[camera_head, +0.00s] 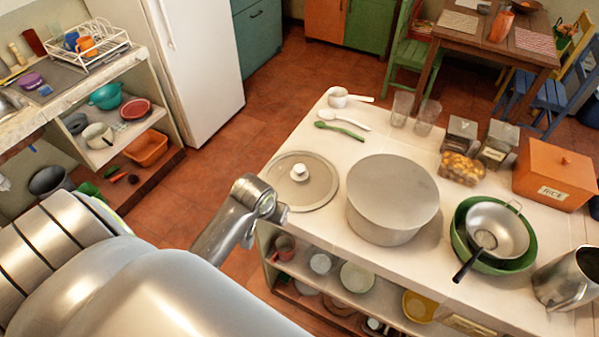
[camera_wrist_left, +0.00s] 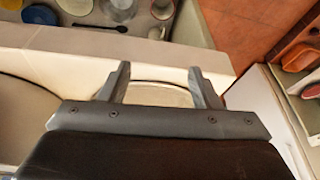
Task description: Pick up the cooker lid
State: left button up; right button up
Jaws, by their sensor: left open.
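The cooker lid (camera_head: 315,188) is a round, see-through lid with a grey rim and a pale knob. It lies flat on the left part of the white counter (camera_head: 345,268). A large grey pot (camera_head: 385,232) stands just right of it. My left arm comes in from the left, its end at the counter edge beside the lid; the fingers are hard to make out there. In the left wrist view my left gripper (camera_wrist_left: 160,84) is open and empty. Part of the lid (camera_wrist_left: 160,96) shows between and beyond its fingers. My right gripper is not in view.
White and green spoons (camera_head: 340,130) lie behind the lid. Glasses, jars and an orange rice box (camera_head: 556,174) stand at the back right. A green bowl with a metal strainer (camera_head: 497,230) and a metal jug (camera_head: 568,277) are on the right. Dishes fill the shelf under the counter.

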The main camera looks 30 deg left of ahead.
pick_arm(q)
jog(key=w+r+n+p, duration=0.1)
jog(key=w+r, duration=0.4)
jog(key=r, duration=0.3)
jog(key=w+r+n, duration=0.1)
jog(key=w+r, duration=0.4)
jog(key=r, duration=0.4)
jog(key=b, duration=1.7)
send_near(299, 168)
jog(key=shift+t, duration=0.4)
jog(key=x, duration=0.3)
jog(key=s+x, duration=0.1)
jog(key=x, duration=0.1)
jog(key=shift+w+f, duration=0.15)
jog(key=shift+f, duration=0.25)
jog(key=shift+p+x, duration=0.5)
jog(key=shift+x, duration=1.35)
jog(key=shift+w+r, duration=0.1)
jog(key=shift+w, duration=0.05)
grip_shut()
